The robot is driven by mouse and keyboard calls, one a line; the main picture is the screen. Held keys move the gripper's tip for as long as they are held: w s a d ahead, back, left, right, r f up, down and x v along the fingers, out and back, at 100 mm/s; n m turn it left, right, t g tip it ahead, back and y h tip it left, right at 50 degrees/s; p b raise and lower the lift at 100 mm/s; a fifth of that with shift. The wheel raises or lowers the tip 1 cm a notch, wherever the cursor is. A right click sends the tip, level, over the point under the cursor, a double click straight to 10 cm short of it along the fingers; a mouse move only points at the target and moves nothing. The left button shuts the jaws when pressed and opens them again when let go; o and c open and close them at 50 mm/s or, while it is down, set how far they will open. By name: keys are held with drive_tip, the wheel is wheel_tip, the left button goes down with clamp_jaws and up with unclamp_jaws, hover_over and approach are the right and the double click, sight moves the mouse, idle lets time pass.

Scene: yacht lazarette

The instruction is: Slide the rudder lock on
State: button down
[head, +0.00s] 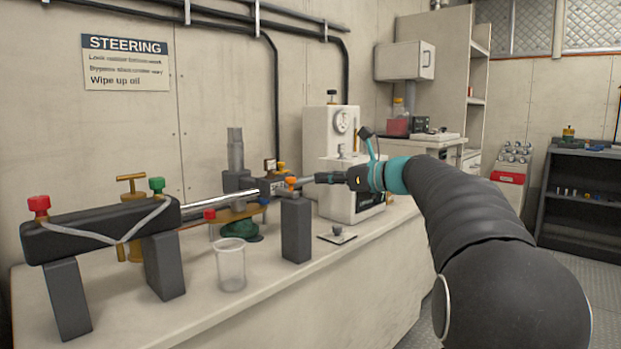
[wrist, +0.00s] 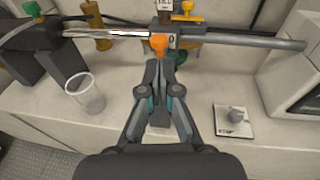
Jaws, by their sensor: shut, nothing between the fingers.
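A dark hydraulic cylinder (head: 95,230) lies across two grey supports, and its bright rod (head: 222,201) runs right to a dark block with a small label. An orange knob (head: 291,181) sits at this block; it also shows in the wrist view (wrist: 158,42). I cannot tell which part is the rudder lock. My gripper (wrist: 160,62) is shut and empty, its fingertips just in front of the orange knob; I cannot tell whether they touch. In the head view my gripper (head: 322,178) is right of the knob. A grey bar (wrist: 250,40) continues right from the block.
A small pale plate (head: 338,236) with a grey knob lies right of the grey post (head: 296,232). A white machine (head: 350,190) stands behind my gripper. The bench's front strip is mostly clear.

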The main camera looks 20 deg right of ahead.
drive_tip(key=f+v, duration=0.1)
drive_tip(key=v, duration=0.6)
drive_tip(key=shift+s+r, duration=0.25)
drive_tip(key=shift+r, duration=0.25)
drive_tip(key=s+f+n+g+h, duration=0.35)
drive_tip(key=f+n, duration=0.25)
drive_tip(key=f, duration=0.4)
drive_tip(key=s+f+n+g+h, duration=0.2)
drive_tip(key=s+f+n, duration=0.3)
drive_tip(key=f, duration=0.4)
drive_tip(key=s+a+f+n+h, duration=0.1)
drive_tip(key=s+a+f+n, duration=0.2)
drive_tip(key=s, duration=0.5)
drive_tip(key=s+a+f+n+g+h, duration=0.1)
drive_tip(key=s+a+f+n, duration=0.3)
drive_tip(key=s+n, duration=0.4)
drive_tip(key=s+a+f+n+h, duration=0.3)
drive_tip(key=s+a+n, duration=0.2)
drive_tip(key=s, duration=0.4)
drive_tip(key=shift+a+f+n, duration=0.15)
drive_tip(key=shift+a+n, duration=0.05)
drive_tip(key=shift+n, duration=0.2)
